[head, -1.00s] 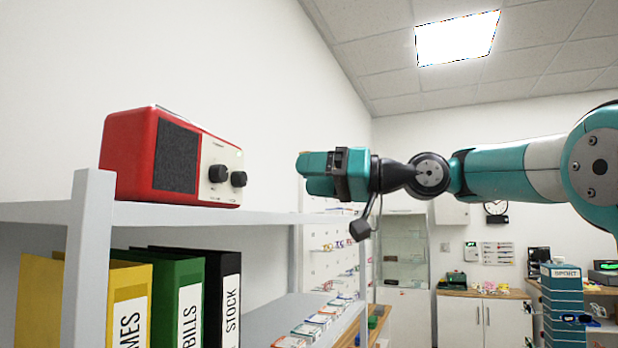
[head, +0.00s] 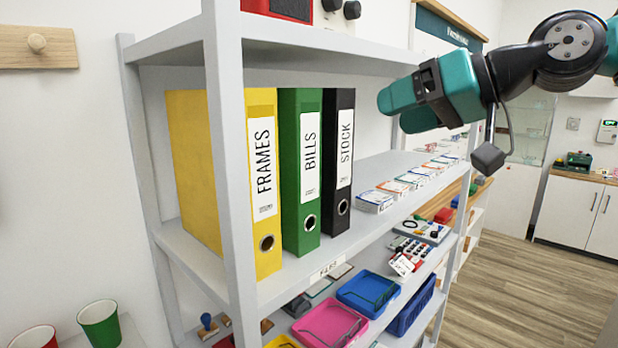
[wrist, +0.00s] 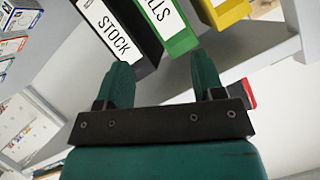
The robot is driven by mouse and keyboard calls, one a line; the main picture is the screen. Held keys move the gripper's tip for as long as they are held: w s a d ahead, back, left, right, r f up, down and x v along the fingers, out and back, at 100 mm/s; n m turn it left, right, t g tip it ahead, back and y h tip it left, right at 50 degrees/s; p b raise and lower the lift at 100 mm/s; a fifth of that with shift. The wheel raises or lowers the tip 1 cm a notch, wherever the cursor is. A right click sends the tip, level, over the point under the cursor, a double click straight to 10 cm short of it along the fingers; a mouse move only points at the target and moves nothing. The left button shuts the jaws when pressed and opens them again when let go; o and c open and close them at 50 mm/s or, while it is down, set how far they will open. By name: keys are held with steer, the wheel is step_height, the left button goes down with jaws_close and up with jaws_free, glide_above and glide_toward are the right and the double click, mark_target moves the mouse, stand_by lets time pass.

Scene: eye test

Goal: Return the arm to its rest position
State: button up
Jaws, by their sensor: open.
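My gripper (head: 402,108) is at the upper right in the head view, held in the air in front of the shelf unit and pointing left. In the wrist view my gripper (wrist: 163,82) shows two teal fingers spread apart with nothing between them. Beyond the fingers, the black STOCK binder (wrist: 117,38) and the green BILLS binder (wrist: 168,22) show. My gripper appears clear of the binders. My arm extends from the gripper to the upper right edge of the head view.
The shelf unit (head: 225,150) holds yellow (head: 192,150), green (head: 300,235) and black (head: 338,200) binders. Small boxes (head: 375,200) lie right of them. Below are a pink tray (head: 330,322) and a blue tray (head: 368,290). The wooden floor (head: 520,275) at right is clear.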

steer(key=s+d+f+n+g+h+b, duration=0.1)
steer(key=s+f+g+h, duration=0.5)
steer(key=s+f, duration=1.6)
step_height(320, 180, down, 3)
steer(key=shift+s+d+f+g+h+b, duration=0.2)
steer(key=shift+g+h+b, duration=0.2)
steer(key=shift+g+b, duration=0.4)
